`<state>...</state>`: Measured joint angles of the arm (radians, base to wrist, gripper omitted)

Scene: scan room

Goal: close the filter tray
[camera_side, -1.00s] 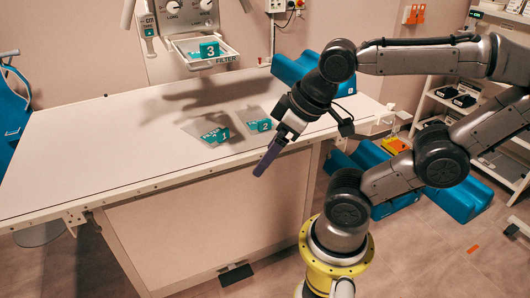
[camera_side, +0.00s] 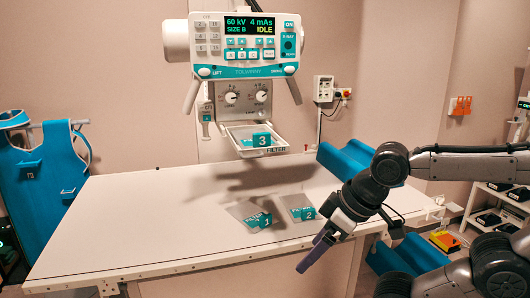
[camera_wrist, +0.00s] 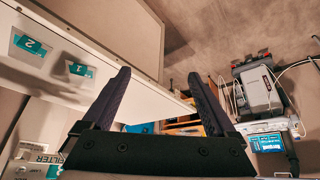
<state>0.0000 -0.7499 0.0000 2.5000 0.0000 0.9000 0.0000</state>
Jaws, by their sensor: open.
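The filter tray (camera_side: 276,151) sticks out below the knobbed housing of the X-ray head (camera_side: 246,96) in the side view, its front edge lettered FILTER. A filter plate with a teal tag 3 (camera_side: 261,140) lies in the tray. My gripper (camera_side: 311,256) hangs over the table's front edge, below and to the right of the tray and well apart from it. In the wrist view my gripper (camera_wrist: 158,76) has its two dark fingers spread with nothing between them. FILTER lettering shows at the lower left there, with the tray largely out of frame.
Two tagged plates lie on the white table (camera_side: 130,225): one tagged 2 (camera_side: 303,212), the other (camera_side: 258,220) left of it. A blue cushion (camera_side: 345,163) lies at the table's right end. Control panel handles (camera_side: 193,97) hang above the tray. The table's left half is clear.

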